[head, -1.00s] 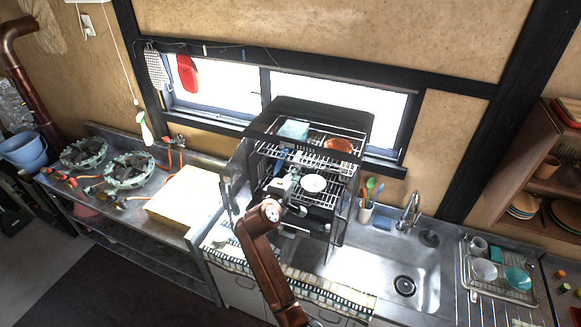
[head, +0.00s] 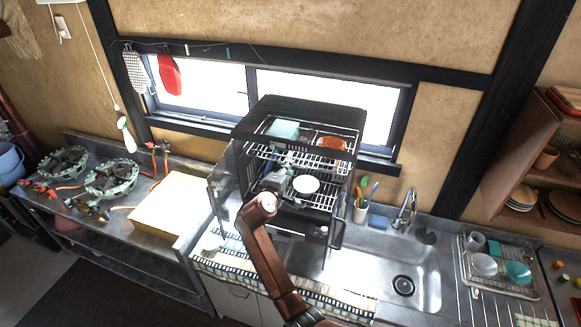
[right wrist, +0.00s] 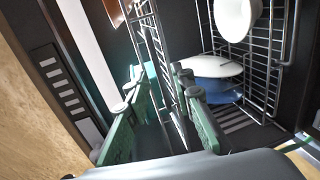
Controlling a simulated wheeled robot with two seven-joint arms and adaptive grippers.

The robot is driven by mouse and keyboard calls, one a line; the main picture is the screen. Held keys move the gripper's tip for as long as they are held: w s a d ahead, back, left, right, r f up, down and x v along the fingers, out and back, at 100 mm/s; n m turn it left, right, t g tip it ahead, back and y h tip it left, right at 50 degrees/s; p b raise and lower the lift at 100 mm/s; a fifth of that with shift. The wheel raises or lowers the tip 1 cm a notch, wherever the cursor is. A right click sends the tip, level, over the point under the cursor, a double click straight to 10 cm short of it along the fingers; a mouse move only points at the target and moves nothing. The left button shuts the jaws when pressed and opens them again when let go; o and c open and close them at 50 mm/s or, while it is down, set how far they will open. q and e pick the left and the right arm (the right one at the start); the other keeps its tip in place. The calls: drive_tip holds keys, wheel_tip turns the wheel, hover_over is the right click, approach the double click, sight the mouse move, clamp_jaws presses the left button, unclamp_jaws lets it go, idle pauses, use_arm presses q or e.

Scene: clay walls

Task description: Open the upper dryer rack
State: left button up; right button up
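The black dish dryer (head: 297,107) stands open-fronted on the counter before the window. Its upper wire rack (head: 331,161) carries a teal item (head: 284,130) and a brown-orange dish (head: 331,143). A white bowl (head: 306,184) sits on the lower rack (head: 325,202). My right gripper (head: 280,175) is at the dryer's front left, partly hidden by its own wrist. In the right wrist view its green fingers (right wrist: 160,105) are apart, and the edge of a wire rack (right wrist: 162,70), apparently the upper one, runs between them. I cannot tell whether they touch it. My left gripper is out of view.
A sink (head: 405,270) with a tap (head: 406,208) lies right of the dryer, with a utensil cup (head: 361,209) close by. A dish drainer (head: 500,266) stands farther right. A pale yellow block (head: 172,207) and gas burners (head: 112,178) are on the left.

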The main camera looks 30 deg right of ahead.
drive_tip(key=shift+w+d+f, duration=0.1)
drive_tip(key=shift+w+d, duration=0.15)
drive_tip(key=shift+d, duration=0.3)
drive_tip(key=shift+c, duration=0.7)
clamp_jaws()
